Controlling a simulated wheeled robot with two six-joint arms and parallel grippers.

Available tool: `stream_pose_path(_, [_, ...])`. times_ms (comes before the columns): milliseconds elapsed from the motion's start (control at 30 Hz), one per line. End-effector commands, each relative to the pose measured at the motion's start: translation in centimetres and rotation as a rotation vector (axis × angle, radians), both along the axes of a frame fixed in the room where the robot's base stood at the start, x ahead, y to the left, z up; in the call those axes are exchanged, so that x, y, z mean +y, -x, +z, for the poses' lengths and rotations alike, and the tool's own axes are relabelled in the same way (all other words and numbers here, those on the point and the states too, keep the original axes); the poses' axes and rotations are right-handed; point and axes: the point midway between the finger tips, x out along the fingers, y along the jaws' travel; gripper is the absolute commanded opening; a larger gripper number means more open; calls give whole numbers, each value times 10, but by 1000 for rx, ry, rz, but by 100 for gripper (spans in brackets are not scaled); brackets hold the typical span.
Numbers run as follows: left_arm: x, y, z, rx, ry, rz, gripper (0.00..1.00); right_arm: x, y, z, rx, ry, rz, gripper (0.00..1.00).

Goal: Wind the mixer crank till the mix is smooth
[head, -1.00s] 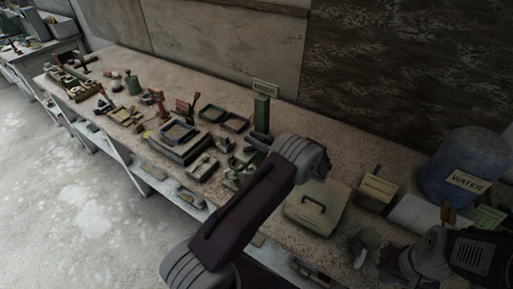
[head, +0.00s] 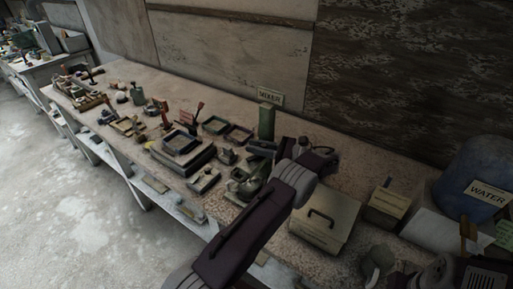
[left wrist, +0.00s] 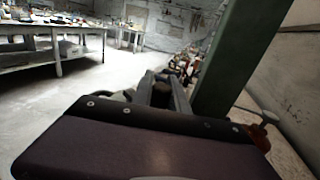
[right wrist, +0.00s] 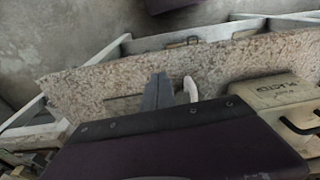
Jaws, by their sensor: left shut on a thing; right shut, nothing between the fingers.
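The mixer's tall green column (head: 267,122) stands on the bench against the wall side, with green and grey parts (head: 243,182) low in front of it. In the left wrist view the column (left wrist: 228,60) rises close on the right of my left gripper (left wrist: 165,88). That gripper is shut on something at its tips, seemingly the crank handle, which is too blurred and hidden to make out. In the head view my arm covers part of the mixer. My right gripper (right wrist: 172,92) is shut and empty above the bench edge. The mix cannot be seen.
A pale case with a handle (head: 325,215) stands right of the mixer; it also shows in the right wrist view (right wrist: 270,95). Further right are a small box (head: 387,205) and a blue water container (head: 478,180). Trays (head: 182,142) and small tools crowd the bench leftward.

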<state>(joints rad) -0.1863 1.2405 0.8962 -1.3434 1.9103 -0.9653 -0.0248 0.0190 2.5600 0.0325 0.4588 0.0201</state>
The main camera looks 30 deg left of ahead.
Motion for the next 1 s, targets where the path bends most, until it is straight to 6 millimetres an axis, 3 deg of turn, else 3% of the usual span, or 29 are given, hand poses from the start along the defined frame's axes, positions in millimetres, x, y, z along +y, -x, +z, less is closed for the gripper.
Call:
stream_pose_path(133, [1, 1, 0, 2, -2, 3, 0, 0, 0, 0, 0, 0, 0, 0])
stream_pose_path(167, [1, 1, 0, 2, -2, 3, 28, 0, 0, 0, 0, 0, 0, 0])
stream_pose_path(200, [1, 1, 0, 2, -2, 2, 39, 0, 0, 0, 0, 0, 0, 0])
stream_pose_path(233, [0, 1, 0, 2, -2, 2, 42, 0, 0, 0, 0, 0, 0, 0])
stream_pose_path(1000, [-1, 0, 1, 1, -1, -10, 42, 0, 0, 2, 0, 0, 0, 0])
